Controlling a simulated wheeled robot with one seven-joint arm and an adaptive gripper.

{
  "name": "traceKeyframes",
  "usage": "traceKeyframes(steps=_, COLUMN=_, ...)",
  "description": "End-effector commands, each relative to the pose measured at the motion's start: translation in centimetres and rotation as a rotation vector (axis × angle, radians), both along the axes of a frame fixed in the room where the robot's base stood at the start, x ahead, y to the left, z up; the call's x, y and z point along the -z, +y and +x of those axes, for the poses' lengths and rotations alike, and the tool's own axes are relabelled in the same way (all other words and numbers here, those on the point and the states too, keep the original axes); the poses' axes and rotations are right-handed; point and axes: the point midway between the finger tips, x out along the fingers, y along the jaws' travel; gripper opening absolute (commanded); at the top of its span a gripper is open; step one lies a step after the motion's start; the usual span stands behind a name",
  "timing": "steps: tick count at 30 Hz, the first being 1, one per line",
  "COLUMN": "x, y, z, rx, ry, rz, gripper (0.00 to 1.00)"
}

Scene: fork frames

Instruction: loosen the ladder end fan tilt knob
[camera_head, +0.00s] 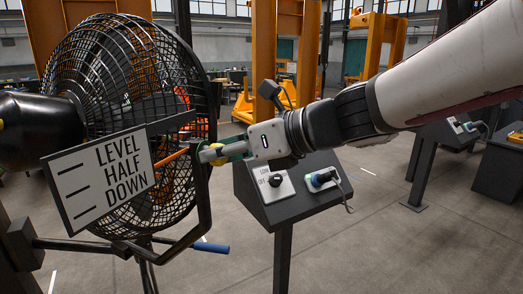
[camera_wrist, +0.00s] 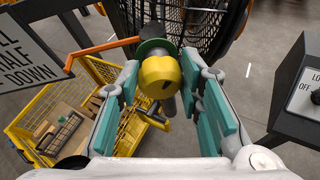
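The black caged fan (camera_head: 120,70) stands at the left of the head view. Its yellow tilt knob (camera_wrist: 158,76) sits at the middle of the wrist view, with a dark slot on its face and a green disc (camera_wrist: 155,47) behind it. My gripper (camera_head: 210,153) is at the knob, beside the fan's yoke. Its teal-padded fingers stand apart, one on each side of the knob, with narrow gaps showing; firm contact cannot be seen. In the head view the fingers hide most of the knob. An orange pointer (camera_head: 171,160) lies by the LEVEL/HALF/DOWN plate (camera_head: 100,178).
A control stand (camera_head: 300,205) with a LOW/OFF dial (camera_head: 276,182) and a plugged cable (camera_head: 322,178) is close below my arm. A blue handle (camera_head: 211,247) sticks out under the fan. A yellow mesh crate (camera_wrist: 95,72) stands below. Open floor lies at the front right.

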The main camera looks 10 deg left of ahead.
Motion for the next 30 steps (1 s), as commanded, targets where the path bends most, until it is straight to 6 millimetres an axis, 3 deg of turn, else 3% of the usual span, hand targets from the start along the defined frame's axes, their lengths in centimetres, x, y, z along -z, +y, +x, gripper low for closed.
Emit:
traceKeyframes(steps=14, x=0.17, y=0.03, z=-0.03, rx=-0.001, ry=-0.061, rz=-0.02, gripper=0.05)
traceKeyframes(steps=30, x=0.61, y=0.15, z=-0.18, rx=-0.001, ry=-0.485, rz=-0.154, gripper=0.05)
